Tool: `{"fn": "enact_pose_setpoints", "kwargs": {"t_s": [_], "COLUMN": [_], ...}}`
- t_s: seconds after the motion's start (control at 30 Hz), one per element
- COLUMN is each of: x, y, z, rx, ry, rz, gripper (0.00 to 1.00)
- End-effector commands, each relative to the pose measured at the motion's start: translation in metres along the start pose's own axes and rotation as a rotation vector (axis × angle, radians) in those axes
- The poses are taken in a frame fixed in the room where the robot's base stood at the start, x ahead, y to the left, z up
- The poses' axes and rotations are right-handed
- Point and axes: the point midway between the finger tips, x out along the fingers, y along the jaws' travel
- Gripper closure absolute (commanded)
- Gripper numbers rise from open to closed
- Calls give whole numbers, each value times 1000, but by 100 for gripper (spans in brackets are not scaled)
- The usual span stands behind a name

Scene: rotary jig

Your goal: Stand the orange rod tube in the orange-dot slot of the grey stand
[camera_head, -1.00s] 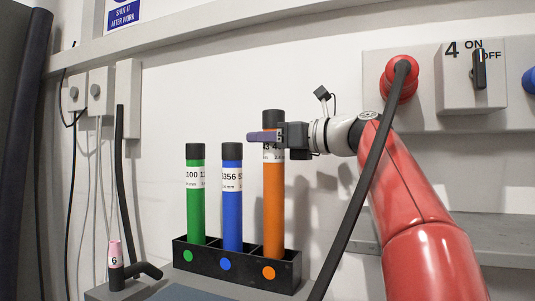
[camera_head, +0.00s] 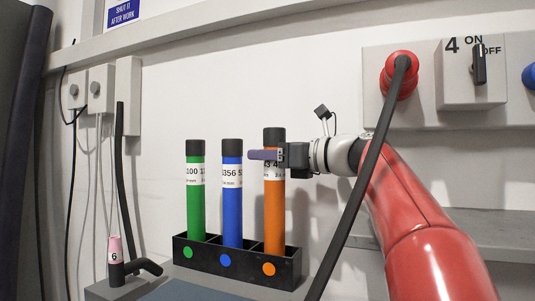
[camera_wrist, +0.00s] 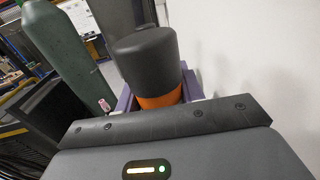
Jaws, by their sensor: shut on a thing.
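The orange rod tube (camera_head: 274,214) has a black cap and a white label and stands upright in the right slot of the stand, behind the orange dot (camera_head: 268,269). The stand (camera_head: 237,264) looks black here, with green, blue and orange dots. My gripper (camera_head: 266,155) is shut on the tube's upper part, at the label. The tube's lower end is hidden by the stand's front wall. In the wrist view the black cap (camera_wrist: 146,58) and an orange band show between the purple fingers.
A green tube (camera_head: 196,220) and a blue tube (camera_head: 232,210) stand in the left and middle slots. A wall panel with a switch (camera_head: 479,66) is at upper right. A pink-topped post (camera_head: 115,250) is at left.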

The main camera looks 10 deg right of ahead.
Motion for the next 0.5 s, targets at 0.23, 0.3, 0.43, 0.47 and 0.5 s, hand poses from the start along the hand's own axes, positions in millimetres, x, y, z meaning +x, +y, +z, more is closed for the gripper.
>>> {"fn": "enact_pose_setpoints", "kwargs": {"t_s": [0.23, 0.3, 0.43, 0.47, 0.5], "x": [0, 0, 0, 0, 0], "y": [0, 0, 0, 0, 0], "z": [-1, -1, -1, -1, -1], "rx": [0, 0, 0, 0, 0], "ry": [0, 0, 0, 0, 0], "rz": [0, 0, 0, 0, 0], "gripper": [47, 40, 40, 40, 40]}}
